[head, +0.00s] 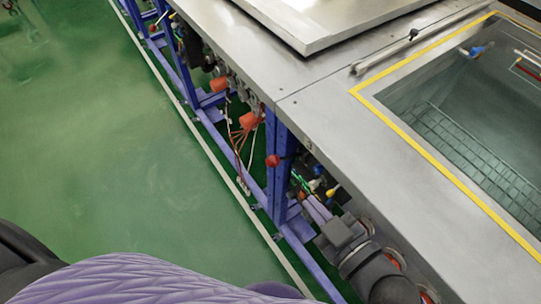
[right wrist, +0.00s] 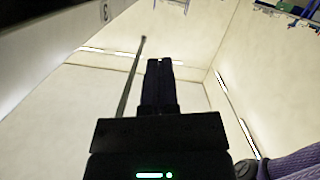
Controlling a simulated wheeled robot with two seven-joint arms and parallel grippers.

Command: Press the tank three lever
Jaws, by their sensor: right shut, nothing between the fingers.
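In the right wrist view, my right gripper (right wrist: 160,62) points up the picture with its black fingers together and nothing between them. A thin dark rod (right wrist: 130,75) with a small rounded tip stands to the left of the fingers, with a gap in the picture; it may be the lever. A small label reading 3 (right wrist: 104,11) is above left of it, on the edge of a dark panel. My left gripper is not in view.
In the head view, a steel bench (head: 335,115) has a yellow-bordered open tank (head: 440,165) and a flat metal lid (head: 310,25). Below its edge are a blue frame (head: 279,175), a red knob (head: 272,160), wires and dark pipes. Green floor (head: 110,130) at left is clear.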

